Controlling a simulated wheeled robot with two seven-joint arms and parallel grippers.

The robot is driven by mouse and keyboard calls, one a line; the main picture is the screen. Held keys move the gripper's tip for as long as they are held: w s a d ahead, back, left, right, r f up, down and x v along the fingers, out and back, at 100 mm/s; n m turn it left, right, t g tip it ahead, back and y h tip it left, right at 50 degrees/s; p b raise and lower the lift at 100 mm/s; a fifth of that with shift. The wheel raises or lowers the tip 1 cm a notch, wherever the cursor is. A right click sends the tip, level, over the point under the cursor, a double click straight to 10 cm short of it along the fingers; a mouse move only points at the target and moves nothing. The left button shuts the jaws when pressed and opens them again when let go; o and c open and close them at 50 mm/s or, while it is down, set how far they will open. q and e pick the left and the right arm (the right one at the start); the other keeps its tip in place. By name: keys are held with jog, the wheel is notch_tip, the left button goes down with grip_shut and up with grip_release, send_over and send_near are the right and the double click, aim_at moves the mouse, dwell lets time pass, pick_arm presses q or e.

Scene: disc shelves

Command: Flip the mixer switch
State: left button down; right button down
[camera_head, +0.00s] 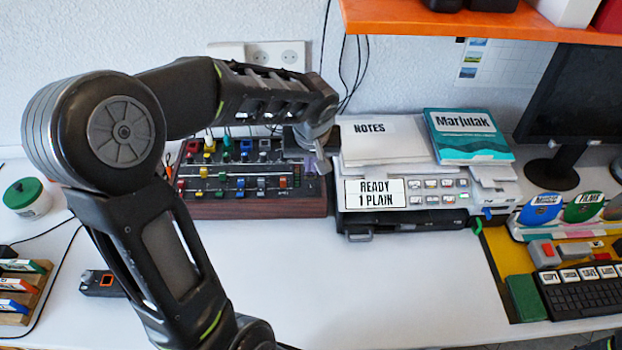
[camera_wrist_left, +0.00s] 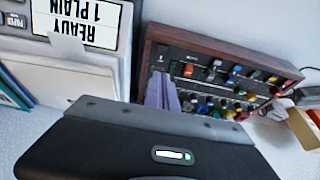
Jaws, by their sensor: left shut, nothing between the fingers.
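The mixer (camera_head: 255,209) is a dark panel in a brown wooden frame, with rows of coloured knobs and sliders. It stands on the white desk behind my left arm. In the wrist view, the mixer (camera_wrist_left: 225,50) shows rotated, with a small switch (camera_wrist_left: 161,57) near its corner. My left gripper (camera_head: 315,165) is over the mixer's right end. Its lilac fingers (camera_wrist_left: 162,92) are shut and empty, pointing at that corner. I cannot tell whether they touch the switch.
A printer (camera_head: 405,190) with papers and a teal book (camera_head: 468,135) stands close on the mixer's right. An orange shelf (camera_head: 450,27) hangs above. A monitor (camera_head: 570,105) and keyboard (camera_head: 585,290) are at right. The front middle desk is clear.

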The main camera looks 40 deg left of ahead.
aim_at(311, 186)
pick_arm(q)
jog(key=x, duration=0.8)
jog(key=shift+s+d+f+p, duration=0.15)
jog(key=shift+s+f+p, duration=0.15)
jog(key=shift+f, duration=0.2)
